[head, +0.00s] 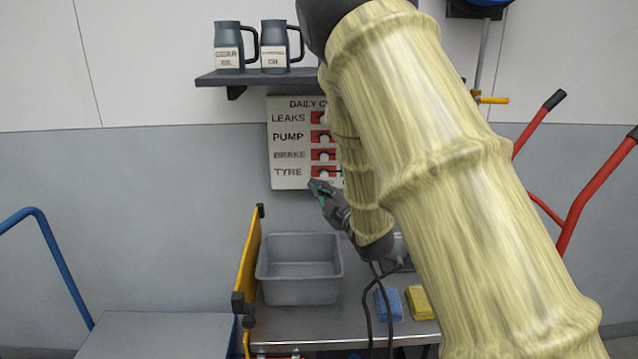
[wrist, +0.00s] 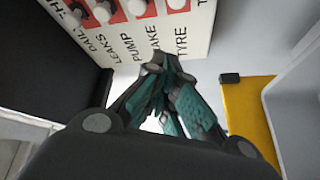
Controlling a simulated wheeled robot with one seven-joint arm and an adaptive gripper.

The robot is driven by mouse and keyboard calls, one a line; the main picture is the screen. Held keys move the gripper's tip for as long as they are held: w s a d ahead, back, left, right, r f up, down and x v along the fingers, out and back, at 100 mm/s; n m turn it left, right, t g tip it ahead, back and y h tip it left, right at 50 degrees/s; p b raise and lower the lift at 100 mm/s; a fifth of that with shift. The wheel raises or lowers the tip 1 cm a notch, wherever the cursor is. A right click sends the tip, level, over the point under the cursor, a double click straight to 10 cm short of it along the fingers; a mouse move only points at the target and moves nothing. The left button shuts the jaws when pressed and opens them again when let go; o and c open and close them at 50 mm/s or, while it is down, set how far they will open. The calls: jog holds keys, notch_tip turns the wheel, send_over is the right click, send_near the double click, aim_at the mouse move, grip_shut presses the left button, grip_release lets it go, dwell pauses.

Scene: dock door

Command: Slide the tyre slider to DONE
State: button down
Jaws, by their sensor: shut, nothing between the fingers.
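The tyre slider (head: 324,173) is a pale round knob in a red slot on the bottom row of the white checklist board (head: 284,183). The word TYRE stands to its left in the head view. My gripper (head: 317,185) is shut and empty, close to the board's lower edge, below and left of the slider. In the wrist view its fingertips (wrist: 162,62) lie together near the BRAKE and TYRE labels. I cannot tell whether they touch the board. My arm hides the board's right side; no DONE mark shows.
Sliders for leaks, pump and brake sit above in the same column. Below is a steel table with a grey bin (head: 300,290), a yellow panel (head: 247,262), and blue and yellow sponges (head: 418,302).

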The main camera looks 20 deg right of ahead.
aim_at(324, 174)
jog(key=p+x, duration=0.2)
jog(key=x, duration=0.7)
jog(key=d, duration=0.1)
jog(key=d+f, duration=0.1)
jog(key=d+p, duration=0.1)
jog(key=shift+s+d+f, duration=0.1)
jog(key=shift+d+f, duration=0.1)
jog(key=shift+f, duration=0.1)
jog(key=shift+d, duration=0.1)
